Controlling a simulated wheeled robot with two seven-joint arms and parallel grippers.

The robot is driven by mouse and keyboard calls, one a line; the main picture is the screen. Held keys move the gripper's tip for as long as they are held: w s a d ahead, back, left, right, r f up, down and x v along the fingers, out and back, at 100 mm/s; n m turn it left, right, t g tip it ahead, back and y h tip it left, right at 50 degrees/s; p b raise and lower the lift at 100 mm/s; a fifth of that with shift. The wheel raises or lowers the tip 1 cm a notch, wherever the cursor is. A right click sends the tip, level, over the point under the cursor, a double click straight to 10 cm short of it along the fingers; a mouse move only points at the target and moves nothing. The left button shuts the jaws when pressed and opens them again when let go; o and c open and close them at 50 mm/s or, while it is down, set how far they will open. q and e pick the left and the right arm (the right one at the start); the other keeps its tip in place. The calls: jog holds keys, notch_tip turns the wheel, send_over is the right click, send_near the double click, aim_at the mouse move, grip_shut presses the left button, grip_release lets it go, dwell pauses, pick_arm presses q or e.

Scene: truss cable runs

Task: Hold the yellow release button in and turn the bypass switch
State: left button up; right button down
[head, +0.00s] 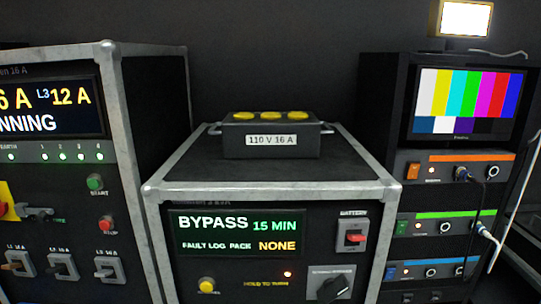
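The middle rack case has a yellow button (207,285) low on the left of its front panel. A black rotary switch (333,288) is low on the right, cut off by the bottom edge; its label is too small to read. I take it for the bypass switch; its exact position is unclear. The display (238,233) reads "BYPASS 15 MIN" and "FAULT LOG PACK NONE". Neither of my grippers is in view, and nothing visibly touches the button or switch.
A red battery switch (355,237) is above the rotary switch. A grey box (270,140) with yellow caps sits on the case. The left rack (113,130) has green and red buttons and several levers. The right rack (380,110) has a colour-bar monitor and plugged cables.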

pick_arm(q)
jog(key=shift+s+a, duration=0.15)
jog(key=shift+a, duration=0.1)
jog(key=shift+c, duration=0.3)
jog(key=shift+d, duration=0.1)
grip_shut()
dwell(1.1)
